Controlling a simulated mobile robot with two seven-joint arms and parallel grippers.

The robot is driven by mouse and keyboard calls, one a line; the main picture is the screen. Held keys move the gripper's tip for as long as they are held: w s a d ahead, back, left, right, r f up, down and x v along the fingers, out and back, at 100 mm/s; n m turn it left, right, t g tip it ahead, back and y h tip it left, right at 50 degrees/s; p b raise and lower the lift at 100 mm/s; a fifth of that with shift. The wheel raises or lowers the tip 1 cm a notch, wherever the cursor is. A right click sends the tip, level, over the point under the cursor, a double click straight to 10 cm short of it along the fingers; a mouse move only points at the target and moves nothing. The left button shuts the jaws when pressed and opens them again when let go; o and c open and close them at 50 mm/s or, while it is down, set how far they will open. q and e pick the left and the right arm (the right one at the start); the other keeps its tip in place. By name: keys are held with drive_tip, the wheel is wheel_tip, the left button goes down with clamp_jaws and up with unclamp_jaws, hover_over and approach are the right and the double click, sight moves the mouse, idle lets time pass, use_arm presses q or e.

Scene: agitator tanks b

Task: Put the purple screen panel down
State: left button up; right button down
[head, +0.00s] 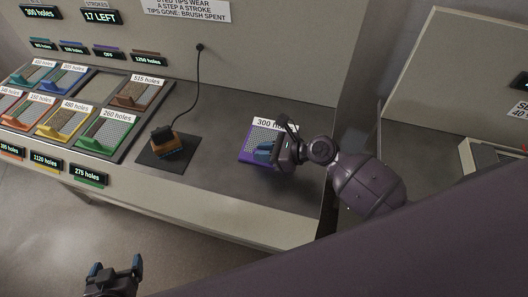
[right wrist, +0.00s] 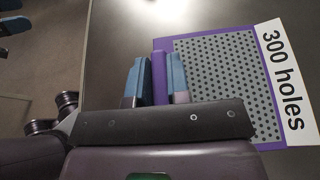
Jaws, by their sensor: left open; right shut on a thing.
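The purple screen panel (head: 254,150), a perforated grey plate with a purple frame and a white "300 holes" label, is flat at the grey counter's (head: 215,125) right part. It also shows in the right wrist view (right wrist: 225,75). My right gripper (head: 270,151) is shut on the panel's upright purple grip (right wrist: 158,75), with a blue fingertip on each side. The panel looks level and on or very close to the counter; I cannot tell whether it touches. My left gripper (head: 115,272) is open and empty, low over the floor in front of the counter.
A rack (head: 122,72) at the left holds several coloured panels and has one empty slot (head: 97,87). A corded brush (head: 166,140) stands on a dark mat (head: 150,157). Bare counter lies between the mat and the purple panel. The counter's front edge is close.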

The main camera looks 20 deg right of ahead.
drive_tip(key=shift+r, duration=0.1)
drive_tip(key=shift+f, duration=0.2)
drive_tip(key=c, duration=1.1)
unclamp_jaws()
drive_tip(key=shift+r, duration=0.15)
drive_tip(key=shift+s+d+r, duration=0.1)
drive_tip(key=shift+s+d, duration=0.05)
drive_tip(key=shift+d, duration=0.1)
drive_tip(key=v, duration=1)
drive_tip(key=shift+s+d+r, duration=0.3)
drive_tip(key=shift+s+d, duration=0.15)
drive_tip(key=shift+d, duration=0.05)
